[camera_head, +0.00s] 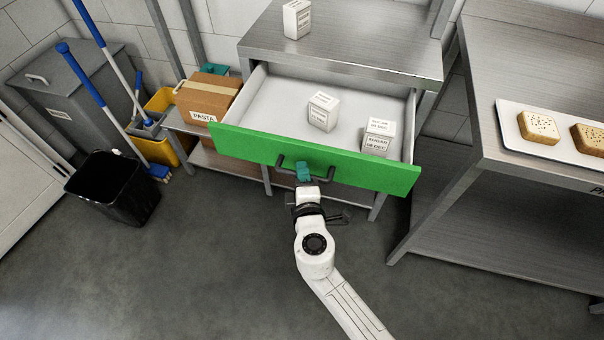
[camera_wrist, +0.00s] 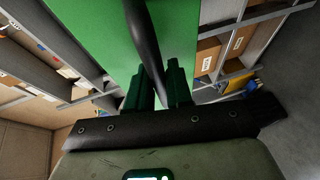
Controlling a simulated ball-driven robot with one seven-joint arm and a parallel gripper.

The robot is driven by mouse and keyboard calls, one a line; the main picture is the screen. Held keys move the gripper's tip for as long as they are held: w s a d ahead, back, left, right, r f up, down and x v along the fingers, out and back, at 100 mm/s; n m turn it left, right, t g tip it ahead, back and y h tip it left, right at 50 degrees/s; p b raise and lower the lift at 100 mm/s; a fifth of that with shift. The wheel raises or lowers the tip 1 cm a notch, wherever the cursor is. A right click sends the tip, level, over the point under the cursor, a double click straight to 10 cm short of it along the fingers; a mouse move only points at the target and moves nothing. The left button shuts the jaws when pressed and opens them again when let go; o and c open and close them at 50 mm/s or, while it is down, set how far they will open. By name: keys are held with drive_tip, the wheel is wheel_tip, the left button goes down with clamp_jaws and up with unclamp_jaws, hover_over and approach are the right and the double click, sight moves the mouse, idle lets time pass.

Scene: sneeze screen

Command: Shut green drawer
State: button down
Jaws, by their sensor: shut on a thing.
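The green drawer (camera_head: 250,145) is pulled well out from under the steel table (camera_head: 340,45) in the head view. Two small white boxes, one (camera_head: 322,111) near its middle and one (camera_head: 377,137) near its right front, stand inside. The drawer's dark bar handle (camera_head: 327,171) is on its green front. In the wrist view, the dark handle (camera_wrist: 145,40) runs down between the fingers (camera_wrist: 158,88), in front of the green drawer front (camera_wrist: 92,30).
Another white box (camera_head: 297,18) stands on the table top. A black bin (camera_head: 112,188), a mop bucket and a pasta carton (camera_head: 207,97) are at left. A steel table with a white tray (camera_head: 560,150) of bread slices is at right. The floor in front is clear.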

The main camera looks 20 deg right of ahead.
sight(334, 117)
drive_tip(key=w+d+b, duration=0.3)
drive_tip(key=w+d, duration=0.2)
drive_tip(key=w, duration=0.2)
drive_tip(key=w+d+b, duration=0.3)
drive_tip(key=w+d, duration=0.3)
drive_tip(key=w, duration=0.2)
drive_tip(key=w+d+b, duration=0.3)
drive_tip(key=w+d, duration=0.2)
drive_tip(key=w, duration=0.2)
drive_tip(key=shift+w+d+f+b, duration=0.1)
drive_tip(key=shift+w+d+b, duration=0.15)
drive_tip(key=shift+b, duration=0.15)
drive_tip(key=c, duration=1.1)
unclamp_jaws()
drive_tip(key=shift+a, duration=0.1)
drive_tip(key=shift+s+a+r+p, duration=0.1)
drive_tip(key=shift+s+r+p, duration=0.15)
drive_tip(key=shift+s+p, duration=0.25)
drive_tip(key=p+v, duration=0.4)
drive_tip(key=v, duration=0.5)
drive_tip(key=shift+s+a+p, duration=0.1)
drive_tip(key=shift+s+p, duration=0.2)
drive_tip(key=shift+s, duration=0.1)
